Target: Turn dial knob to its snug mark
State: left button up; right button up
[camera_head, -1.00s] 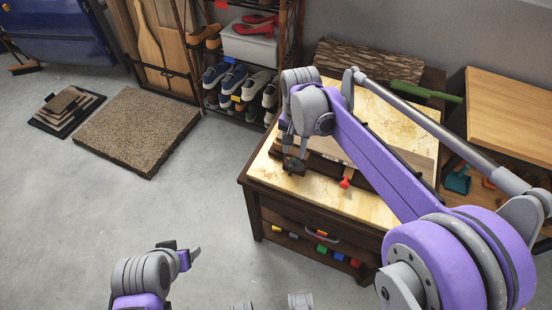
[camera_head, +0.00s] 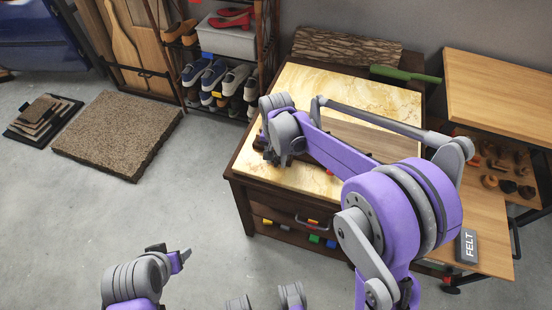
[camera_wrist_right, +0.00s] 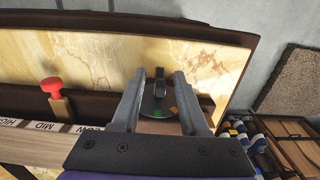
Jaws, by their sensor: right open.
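The dial knob (camera_wrist_right: 159,92) is dark, with a raised grip bar on a round disc. Green and orange marks show on the disc's near edge in the right wrist view. My right gripper (camera_wrist_right: 160,74) is open, its two fingers on either side of the knob with gaps visible. In the head view my right gripper (camera_head: 270,152) is over the left part of the marble-topped cabinet (camera_head: 310,90) and largely hides the knob. My left gripper (camera_head: 182,257) is low at the left over the floor; its jaw opening is unclear.
A labelled wooden strip (camera_wrist_right: 30,140) with a red-topped lever (camera_wrist_right: 52,88) lies left of the knob in the wrist view. A log (camera_head: 345,47) and green-handled tool (camera_head: 405,75) are at the cabinet's back. A shoe rack (camera_head: 225,75) stands behind left.

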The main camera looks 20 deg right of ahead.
grip_shut()
dwell(0.5)
jog(key=g+h, duration=0.1)
jog(key=g+h+b, duration=0.1)
jog(key=h, duration=0.1)
jog(key=shift+w+a+f+h, duration=0.1)
jog(key=shift+w+a+h, duration=0.1)
jog(key=shift+a+h, duration=0.1)
jog(key=shift+g+h+b, duration=0.95)
jog(key=shift+g+h, duration=0.15)
jog(key=shift+h, duration=0.3)
grip_release()
jog(key=shift+w+a, duration=0.1)
